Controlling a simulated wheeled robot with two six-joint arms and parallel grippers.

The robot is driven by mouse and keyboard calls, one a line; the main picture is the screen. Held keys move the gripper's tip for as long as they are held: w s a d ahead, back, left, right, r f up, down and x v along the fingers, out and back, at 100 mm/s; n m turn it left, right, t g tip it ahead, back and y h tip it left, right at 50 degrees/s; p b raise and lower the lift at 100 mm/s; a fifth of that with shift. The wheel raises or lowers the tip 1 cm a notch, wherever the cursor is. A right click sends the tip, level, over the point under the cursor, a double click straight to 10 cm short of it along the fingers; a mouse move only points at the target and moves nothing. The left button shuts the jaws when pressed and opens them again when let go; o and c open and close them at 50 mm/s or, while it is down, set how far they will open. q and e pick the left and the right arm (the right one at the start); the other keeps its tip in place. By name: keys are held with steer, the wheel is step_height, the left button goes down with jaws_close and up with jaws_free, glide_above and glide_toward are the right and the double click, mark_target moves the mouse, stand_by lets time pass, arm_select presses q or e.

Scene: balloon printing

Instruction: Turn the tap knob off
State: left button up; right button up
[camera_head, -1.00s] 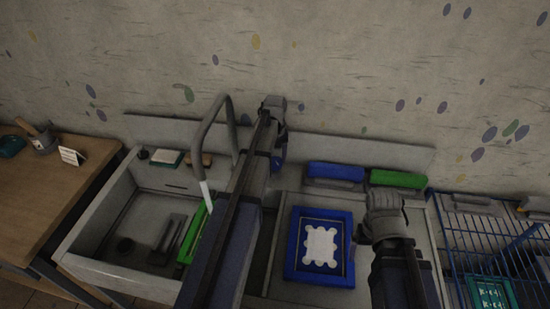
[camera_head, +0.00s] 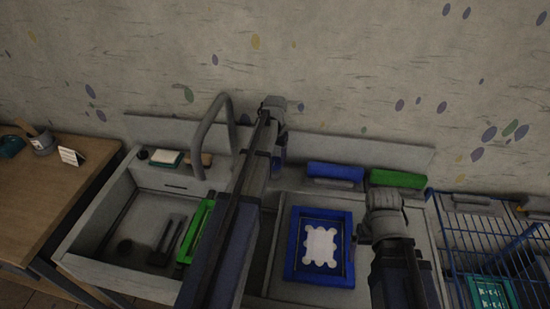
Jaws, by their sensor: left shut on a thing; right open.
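The grey tap (camera_head: 206,134) arches over the sink (camera_head: 100,214) at the left of the counter. No water shows below its spout. My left arm reaches across the middle, and my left gripper (camera_head: 274,104) is at the back of the counter, to the right of the tap. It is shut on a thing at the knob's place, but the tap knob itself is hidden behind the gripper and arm. My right gripper (camera_head: 380,212) is open and apparently empty above the right part of the counter.
A green-edged piece (camera_head: 197,232) and dark tools lie in the sink. A blue frame (camera_head: 290,245) with a white patterned sheet lies between my arms. Blue (camera_head: 335,171) and green (camera_head: 397,179) pieces stand behind. A blue wire rack (camera_head: 455,240) is at right, a wooden table (camera_head: 85,170) at left.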

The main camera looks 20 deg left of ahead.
mark_target(275, 160)
stand_by(0.5)
arm_select(q)
steer(key=o, duration=1.4)
steer(key=shift+c, duration=0.2)
steer(key=shift+r, duration=0.1)
step_height(275, 160, up, 8)
steer(key=p, duration=0.8)
arm_select(e)
step_height(275, 160, up, 8)
arm_select(q)
steer(key=shift+f, duration=0.25)
arm_select(e)
steer(key=shift+f, duration=0.2)
arm_select(q)
step_height(275, 160, down, 8)
steer(key=b, duration=0.8)
steer(key=shift+r, duration=0.1)
arm_select(e)
step_height(275, 160, down, 8)
steer(key=shift+r, duration=0.15)
